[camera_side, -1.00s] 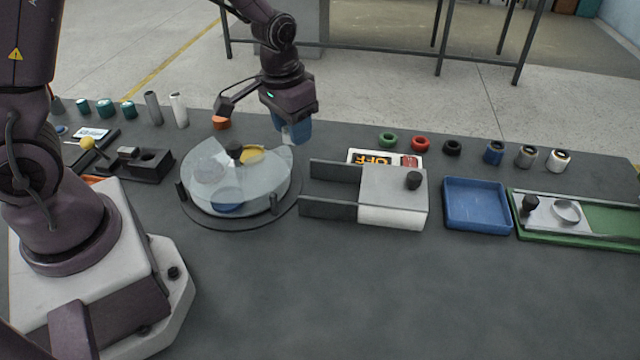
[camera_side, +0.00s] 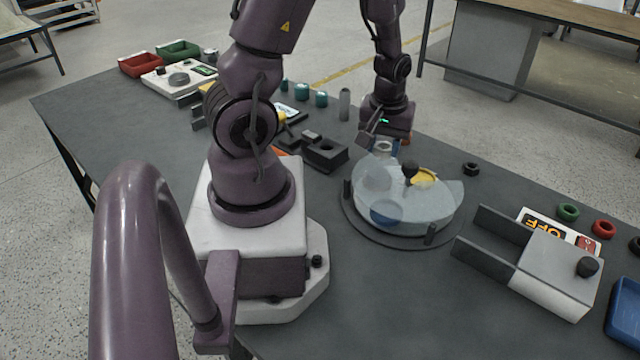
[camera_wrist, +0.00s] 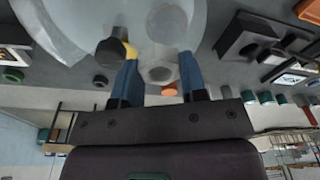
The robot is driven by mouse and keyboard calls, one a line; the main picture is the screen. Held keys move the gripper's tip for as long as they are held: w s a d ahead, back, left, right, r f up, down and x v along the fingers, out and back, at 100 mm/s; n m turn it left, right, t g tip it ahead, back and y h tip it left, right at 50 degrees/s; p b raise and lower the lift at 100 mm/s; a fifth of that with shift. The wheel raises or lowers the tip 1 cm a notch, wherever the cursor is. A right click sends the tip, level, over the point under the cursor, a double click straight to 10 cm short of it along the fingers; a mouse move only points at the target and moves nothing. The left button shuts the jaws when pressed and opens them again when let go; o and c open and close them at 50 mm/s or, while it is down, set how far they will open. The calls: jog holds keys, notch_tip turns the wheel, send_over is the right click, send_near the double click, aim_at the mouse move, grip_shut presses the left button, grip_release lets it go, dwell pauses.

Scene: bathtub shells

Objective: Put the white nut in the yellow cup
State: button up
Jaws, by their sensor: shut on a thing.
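The white nut (camera_side: 384,147) is between my gripper's blue fingertips, and its pale ring also shows in the wrist view (camera_wrist: 158,73). My gripper (camera_side: 384,150) is shut on it, above the back-left edge of a round dish. The yellow cup (camera_side: 425,176) is inside this dish, at its back, to the right of my gripper. A clear lid with a black knob (camera_side: 410,169) covers much of the dish, and the knob hides part of the cup. In the wrist view only a bit of yellow (camera_wrist: 130,50) shows beside the left finger.
A blue cup (camera_side: 384,213) lies under the lid at the front. Short dark posts (camera_side: 430,233) stand around the dish. A black nut (camera_side: 471,169) lies behind right, a dark block (camera_side: 325,154) stands left, and a grey sliding box (camera_side: 550,270) stands right. The front table is clear.

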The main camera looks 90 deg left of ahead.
jog(key=s+a+f+n, duration=0.2)
jog(key=s+n, duration=0.4)
jog(key=n, duration=0.1)
jog(key=n+g, duration=0.2)
jog(key=n, duration=1.1)
send_over(328, 190)
jog(key=f, duration=0.2)
jog(key=shift+h, duration=0.4)
jog(key=shift+w+f, duration=0.2)
jog(key=shift+f, duration=3.55)
jog(key=shift+f, duration=0.2)
jog(key=o, duration=0.9)
jog(key=shift+r, duration=0.15)
